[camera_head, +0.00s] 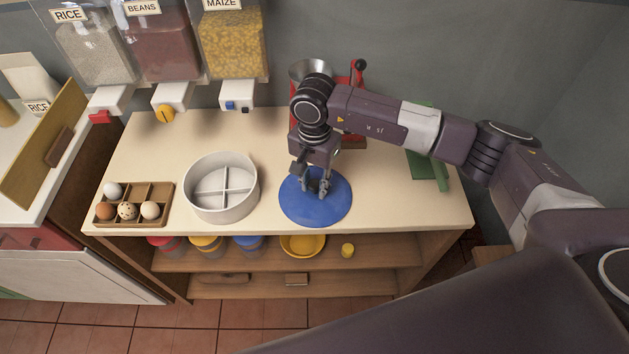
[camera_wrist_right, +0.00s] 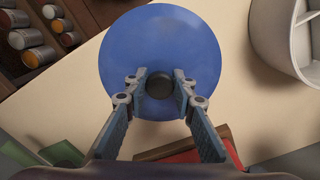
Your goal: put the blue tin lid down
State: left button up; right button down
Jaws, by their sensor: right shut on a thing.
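The blue tin lid (camera_head: 315,207) is a round blue disc at the right part of the counter in the head view. It fills the upper middle of the right wrist view (camera_wrist_right: 160,50), with a dark round knob (camera_wrist_right: 159,84) at its centre. My right gripper (camera_head: 317,188) is above the lid, shut on the knob, with one finger on each side of it (camera_wrist_right: 160,86). The lid looks level. I cannot tell whether it touches the counter or hangs just above it. My left gripper is not in view.
A round white tin with a cross divider (camera_head: 222,188) stands left of the lid on the counter (camera_head: 150,150). An egg tray (camera_head: 163,191) is at the far left. A red grinder (camera_head: 357,85) and a green object (camera_head: 428,165) stand behind and right. Dispensers hang at back left.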

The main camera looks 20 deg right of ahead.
aim_at(314, 185)
jog(key=shift+f, duration=0.1)
jog(key=c, duration=2.1)
grip_release()
jog(key=o, duration=0.5)
jog(key=shift+w+r, duration=0.1)
jog(key=shift+r, duration=0.35)
notch_tip(314, 185, up, 11)
jog(key=b, duration=0.3)
jog(key=shift+r, duration=0.2)
